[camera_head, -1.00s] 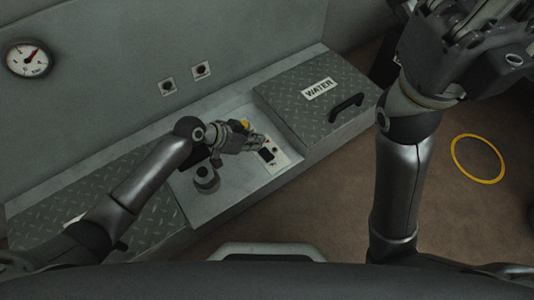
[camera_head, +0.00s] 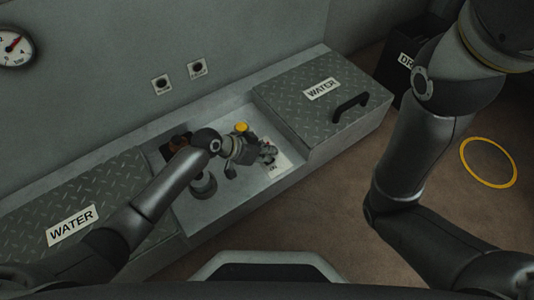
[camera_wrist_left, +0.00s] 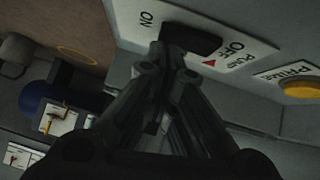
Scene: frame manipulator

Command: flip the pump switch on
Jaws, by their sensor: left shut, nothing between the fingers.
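The pump switch is a black rocker (camera_wrist_left: 192,38) on a white plate (camera_wrist_left: 262,56) marked ON, OFF and PUMP, with a red triangle by OFF. In the head view the plate (camera_head: 281,166) is partly covered by my left gripper (camera_head: 271,152). My left gripper (camera_wrist_left: 172,48) is shut and empty. Its fingertips overlap the near side of the rocker in the left wrist view; I cannot tell whether they touch it. Which way the rocker is tilted is unclear. My right arm rises at the right of the head view, its gripper out of frame.
A yellow button (camera_head: 242,127) stands beside my left wrist; it also shows in the left wrist view (camera_wrist_left: 300,88). A dark round knob (camera_head: 203,187) is below my left forearm. A raised WATER lid (camera_head: 318,112) with a black handle (camera_head: 351,107) borders the panel on the right.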

